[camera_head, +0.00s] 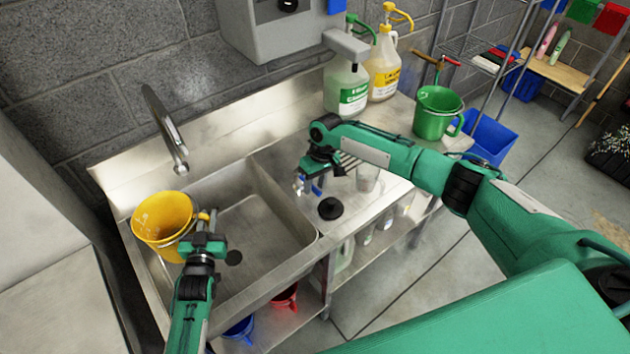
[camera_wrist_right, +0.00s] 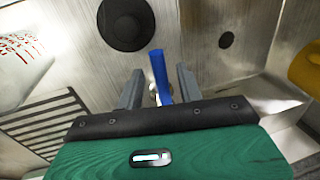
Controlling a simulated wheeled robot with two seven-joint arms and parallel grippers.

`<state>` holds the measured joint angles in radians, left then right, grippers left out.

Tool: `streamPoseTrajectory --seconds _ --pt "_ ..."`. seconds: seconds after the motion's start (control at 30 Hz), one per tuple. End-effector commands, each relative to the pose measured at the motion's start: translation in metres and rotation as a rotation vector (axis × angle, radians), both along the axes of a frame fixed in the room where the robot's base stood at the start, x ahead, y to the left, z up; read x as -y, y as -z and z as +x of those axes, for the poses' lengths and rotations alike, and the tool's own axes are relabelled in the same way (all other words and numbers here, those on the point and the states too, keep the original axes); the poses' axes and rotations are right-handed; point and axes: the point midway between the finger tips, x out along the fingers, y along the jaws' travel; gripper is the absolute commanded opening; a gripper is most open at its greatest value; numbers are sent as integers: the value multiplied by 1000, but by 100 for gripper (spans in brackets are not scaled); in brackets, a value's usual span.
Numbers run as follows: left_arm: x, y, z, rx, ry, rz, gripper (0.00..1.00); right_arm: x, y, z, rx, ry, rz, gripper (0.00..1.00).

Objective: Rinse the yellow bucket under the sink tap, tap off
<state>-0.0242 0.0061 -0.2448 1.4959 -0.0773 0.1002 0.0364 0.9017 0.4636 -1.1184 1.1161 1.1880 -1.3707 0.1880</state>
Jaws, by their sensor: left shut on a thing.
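The yellow bucket (camera_head: 165,218) is at the left of the sink basin (camera_head: 255,235), slightly tilted. My left gripper (camera_head: 205,228) is shut on its right side. The sink tap's curved spout (camera_head: 165,125) ends above and slightly right of the bucket; no water stream is visible. My right gripper (camera_head: 310,178) is over the counter right of the basin. In the right wrist view, my right gripper (camera_wrist_right: 158,88) is open, its fingers on either side of a blue lever (camera_wrist_right: 161,75), with visible gaps. Part of a yellow thing, likely the bucket, shows at right (camera_wrist_right: 307,68).
A black disc (camera_head: 330,208) lies on the counter. Two spray bottles, green-labelled (camera_head: 347,92) and yellow-labelled (camera_head: 383,75), and a green bucket (camera_head: 438,112) stand behind my right arm. A grey wall box (camera_head: 275,32) hangs above. Red (camera_head: 284,297) and blue containers sit below.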

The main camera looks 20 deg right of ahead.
Motion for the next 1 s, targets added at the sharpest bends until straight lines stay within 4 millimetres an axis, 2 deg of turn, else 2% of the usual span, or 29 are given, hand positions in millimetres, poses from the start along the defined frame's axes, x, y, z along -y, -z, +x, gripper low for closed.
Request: streamPoseTrajectory --seconds 0.23,0.4,0.43,0.77,1.0 --pt "0 -1 0 1 0 1 0 0 1 0 0 0 0 35" --pt "0 0 0 1 0 1 0 0 0 0 0 0 0 2" --pt "0 0 0 1 0 1 0 0 0 0 0 0 0 0" --pt "0 2 0 1 0 1 0 1 1 1 0 -16 0 0" --pt "0 12 0 1 0 1 0 8 2 5 0 -117 1 0"
